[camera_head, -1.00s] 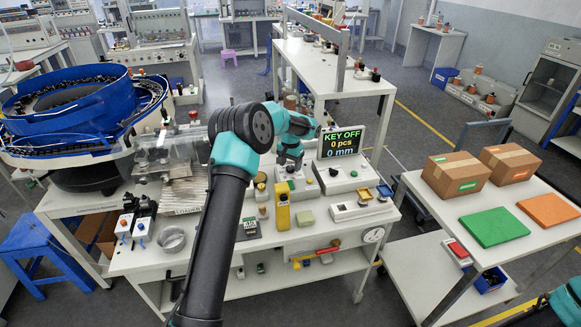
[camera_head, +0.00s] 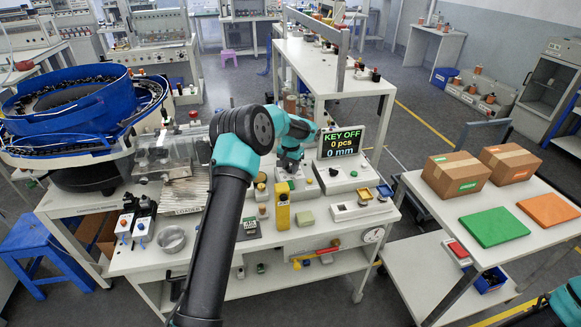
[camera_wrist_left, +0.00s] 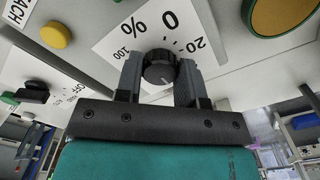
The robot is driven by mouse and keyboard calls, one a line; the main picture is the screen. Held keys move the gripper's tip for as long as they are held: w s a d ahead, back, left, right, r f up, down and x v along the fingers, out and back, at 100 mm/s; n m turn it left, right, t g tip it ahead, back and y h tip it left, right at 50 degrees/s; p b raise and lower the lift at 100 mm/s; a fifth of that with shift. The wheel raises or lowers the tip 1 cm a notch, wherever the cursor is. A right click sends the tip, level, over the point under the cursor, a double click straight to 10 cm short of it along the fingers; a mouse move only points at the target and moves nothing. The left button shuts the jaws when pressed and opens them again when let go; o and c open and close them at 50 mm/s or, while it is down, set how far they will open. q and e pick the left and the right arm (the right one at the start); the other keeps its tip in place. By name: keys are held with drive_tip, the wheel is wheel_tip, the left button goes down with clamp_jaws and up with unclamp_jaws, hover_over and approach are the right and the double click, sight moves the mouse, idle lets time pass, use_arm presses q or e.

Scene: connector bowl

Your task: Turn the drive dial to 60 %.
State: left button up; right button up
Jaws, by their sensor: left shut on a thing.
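The drive dial (camera_wrist_left: 158,68) is a small black ribbed knob on a white scale plate (camera_wrist_left: 125,38) in the left wrist view. The plate shows 0, 20, 100 and a % sign; the rest of the scale is hidden by the gripper. My left gripper (camera_wrist_left: 158,75) is shut on the dial, one finger on each side. I cannot read the dial's setting with certainty. In the head view my left gripper (camera_head: 291,167) is at the control panel, and its arm hides part of the bench. My right gripper is not in view.
A display (camera_head: 340,142) reads KEY OFF, 0 pcs, 0 mm.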

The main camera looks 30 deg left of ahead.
use_arm(q)
drive_tip(key=shift+m, duration=2.7)
drive_tip(key=o, duration=0.9)
wheel_tip(320, 180, up, 18)
drive_tip(key=shift+f, duration=0.25)
